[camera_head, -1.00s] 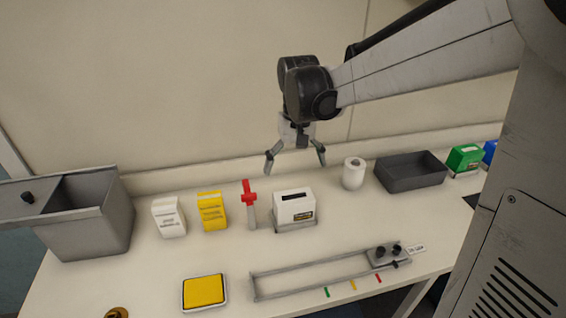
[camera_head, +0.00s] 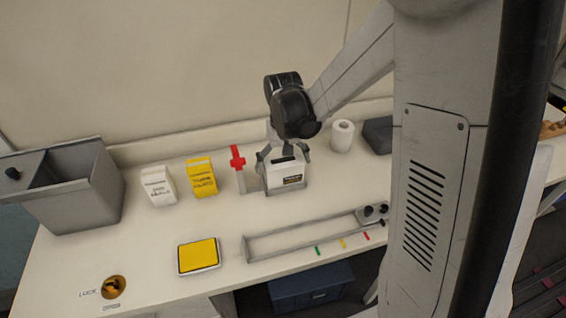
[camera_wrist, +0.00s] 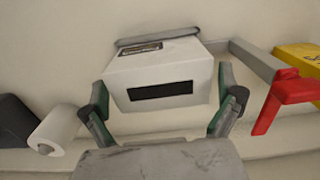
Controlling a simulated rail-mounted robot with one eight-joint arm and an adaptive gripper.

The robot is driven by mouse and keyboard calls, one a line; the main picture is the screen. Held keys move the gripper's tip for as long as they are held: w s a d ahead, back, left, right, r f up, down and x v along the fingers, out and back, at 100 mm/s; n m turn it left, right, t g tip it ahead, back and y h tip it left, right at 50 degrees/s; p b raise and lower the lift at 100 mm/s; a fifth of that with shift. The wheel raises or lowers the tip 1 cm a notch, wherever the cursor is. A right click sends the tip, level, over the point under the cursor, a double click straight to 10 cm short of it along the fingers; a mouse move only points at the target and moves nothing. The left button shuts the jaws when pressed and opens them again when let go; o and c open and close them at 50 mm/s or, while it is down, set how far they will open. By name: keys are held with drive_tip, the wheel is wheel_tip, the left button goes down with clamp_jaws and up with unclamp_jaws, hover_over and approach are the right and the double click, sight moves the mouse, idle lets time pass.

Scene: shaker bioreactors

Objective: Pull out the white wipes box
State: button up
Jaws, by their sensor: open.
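The white wipes box (camera_head: 285,176), with a dark slot in its top and a dark label on its front, stands upright on the table in a low grey holder. In the wrist view the box (camera_wrist: 155,75) shows its slotted top, and a grey strip of the holder (camera_wrist: 158,37) lies beyond it. My gripper (camera_head: 284,157) is above the box, pointing down. Its fingers are open, one on each side of the box's top, and the wrist view shows small gaps beside the box. The gripper (camera_wrist: 165,112) holds nothing.
A red-handled tool (camera_head: 238,165) stands close to the left of the box. A white paper roll (camera_head: 342,136) and a dark tray (camera_head: 378,135) are to the right. Yellow (camera_head: 201,177) and white (camera_head: 159,185) cartons stand farther left. A grey rail frame (camera_head: 300,240) lies in front.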

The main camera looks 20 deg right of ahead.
drive_tip(key=c, duration=1)
drive_tip(key=shift+r+p, duration=0.6)
drive_tip(key=shift+r, duration=1.2)
drive_tip(key=shift+r+p, duration=0.6)
drive_tip(key=shift+r, duration=0.8)
drive_tip(key=shift+w, duration=0.1)
